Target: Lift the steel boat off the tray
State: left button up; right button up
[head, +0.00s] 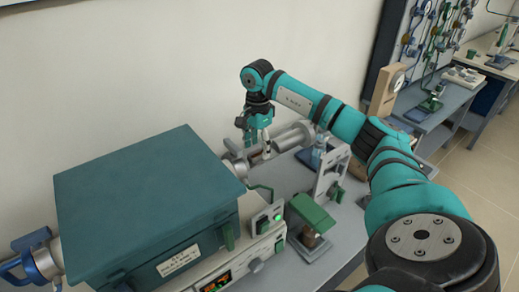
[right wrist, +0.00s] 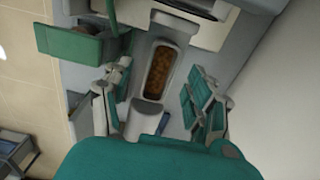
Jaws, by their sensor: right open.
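The steel boat (right wrist: 148,92) shows in the right wrist view as a narrow, pale, round-ended trough with brown grainy contents. It lies lengthwise between the fingers of my right gripper (right wrist: 157,88), with a gap on each side. The gripper is open and empty. In the head view my right gripper (head: 255,145) points down beside the furnace tube, and the boat cannot be made out clearly there. The tray under the boat is hard to tell from the pale surfaces around it. My left gripper is not in view.
A teal furnace (head: 140,200) with a lit control panel fills the left of the head view. A pale tube (head: 293,137) lies beside my right gripper. A green-topped device (head: 311,211) and an upright pale plate (head: 330,176) stand in front. The wall is close behind.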

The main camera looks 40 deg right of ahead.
jog(key=shift+d+f, duration=0.1)
jog(key=shift+f, duration=0.8)
jog(key=shift+c, duration=0.3)
grip_shut()
jog(key=shift+r, duration=0.15)
